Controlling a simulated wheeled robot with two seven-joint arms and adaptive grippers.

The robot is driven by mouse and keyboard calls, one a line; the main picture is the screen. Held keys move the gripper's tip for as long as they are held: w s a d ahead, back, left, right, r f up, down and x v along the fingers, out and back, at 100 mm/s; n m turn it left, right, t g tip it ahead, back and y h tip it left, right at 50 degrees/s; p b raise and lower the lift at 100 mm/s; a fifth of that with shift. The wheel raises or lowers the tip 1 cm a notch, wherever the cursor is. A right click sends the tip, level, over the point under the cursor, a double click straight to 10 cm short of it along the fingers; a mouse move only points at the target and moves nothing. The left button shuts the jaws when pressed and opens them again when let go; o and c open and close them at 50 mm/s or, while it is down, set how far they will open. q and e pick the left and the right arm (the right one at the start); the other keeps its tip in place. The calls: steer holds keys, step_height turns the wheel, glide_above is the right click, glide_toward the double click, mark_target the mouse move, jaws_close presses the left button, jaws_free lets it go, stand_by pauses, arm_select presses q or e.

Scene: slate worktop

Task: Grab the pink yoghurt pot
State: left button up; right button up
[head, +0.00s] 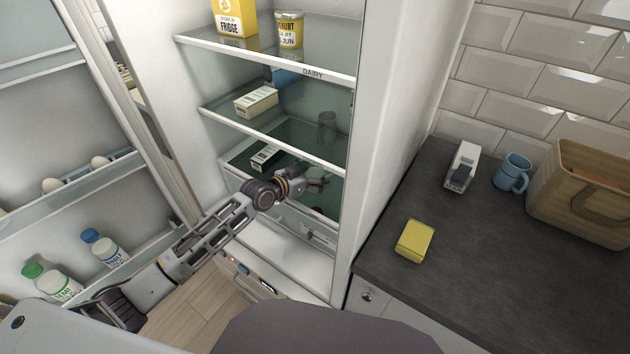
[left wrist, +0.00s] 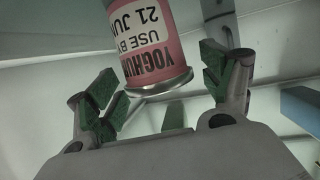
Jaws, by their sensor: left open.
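The pink yoghurt pot (left wrist: 157,45) shows in the left wrist view, upside down in the picture, with a white label reading "YOGHURT USE BY 21 JUN". Its rimmed end lies between the fingers of my left gripper (left wrist: 168,88), with a gap on each side. The gripper is open and not closed on it. In the head view my left gripper (head: 316,180) reaches into the lower part of the open fridge. I cannot make out the pink pot in the head view. My right gripper is not in view.
Fridge walls and shelf edges surround the arm.

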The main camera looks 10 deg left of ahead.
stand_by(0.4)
arm_select(q)
steer(key=c, duration=1.2)
steer(key=shift+c, duration=0.2)
